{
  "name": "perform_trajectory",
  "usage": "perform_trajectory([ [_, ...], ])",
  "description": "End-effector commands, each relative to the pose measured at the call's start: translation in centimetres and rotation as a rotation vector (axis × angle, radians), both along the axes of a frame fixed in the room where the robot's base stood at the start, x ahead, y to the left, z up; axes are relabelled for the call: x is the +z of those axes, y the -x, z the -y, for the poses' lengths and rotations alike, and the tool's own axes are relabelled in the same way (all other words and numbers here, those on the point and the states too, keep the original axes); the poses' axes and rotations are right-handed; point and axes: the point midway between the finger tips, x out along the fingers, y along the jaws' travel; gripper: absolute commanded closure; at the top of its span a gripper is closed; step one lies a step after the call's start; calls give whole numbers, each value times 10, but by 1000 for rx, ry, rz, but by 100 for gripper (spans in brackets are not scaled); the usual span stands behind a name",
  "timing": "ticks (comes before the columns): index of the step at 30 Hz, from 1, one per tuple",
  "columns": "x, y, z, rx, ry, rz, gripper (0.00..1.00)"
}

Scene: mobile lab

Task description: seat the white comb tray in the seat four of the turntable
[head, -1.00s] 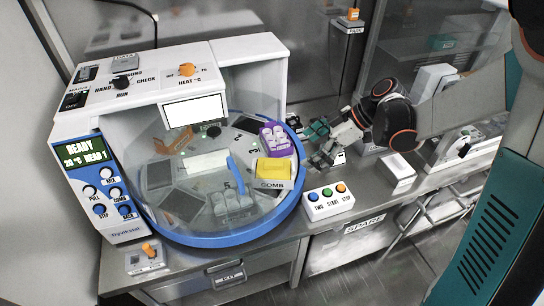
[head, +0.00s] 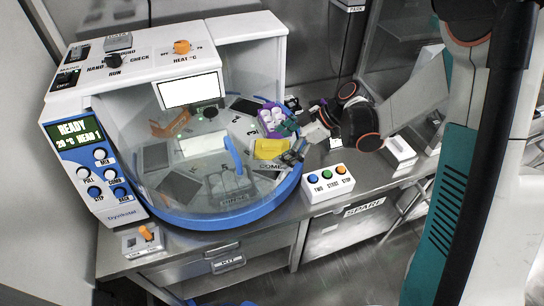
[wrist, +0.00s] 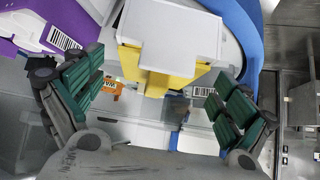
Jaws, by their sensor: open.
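My gripper (head: 292,142) is open over the right rim of the turntable (head: 215,221). It is close to a yellow block (head: 268,149) at the seat marked COMB. In the wrist view my open gripper (wrist: 158,88) has a white-topped piece with a yellow lower part (wrist: 172,80) between and beyond its fingers; contact cannot be told. A purple tray (head: 268,118) with white contents stands behind the yellow block. A pale tray (head: 232,188) shows through the clear cover at the front. A white box (head: 399,152) lies on the counter at right. Which is the white comb tray is unclear.
The machine's panel (head: 85,165) stands left of the turntable. A button box (head: 328,185) stands just right of its rim, below my arm. A lever switch (head: 145,238) is at the front left. A blue bar (head: 232,155) stands inside the turntable.

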Motion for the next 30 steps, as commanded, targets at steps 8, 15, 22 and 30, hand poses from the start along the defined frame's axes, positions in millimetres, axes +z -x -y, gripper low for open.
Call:
perform_trajectory([
  [8,-27,-4,-28,1,0,0,5],
  [15,-27,-4,-29,0,0,0,5],
  [22,-27,-4,-29,0,0,0,53],
  [30,-27,-4,-29,0,0,0,57],
])
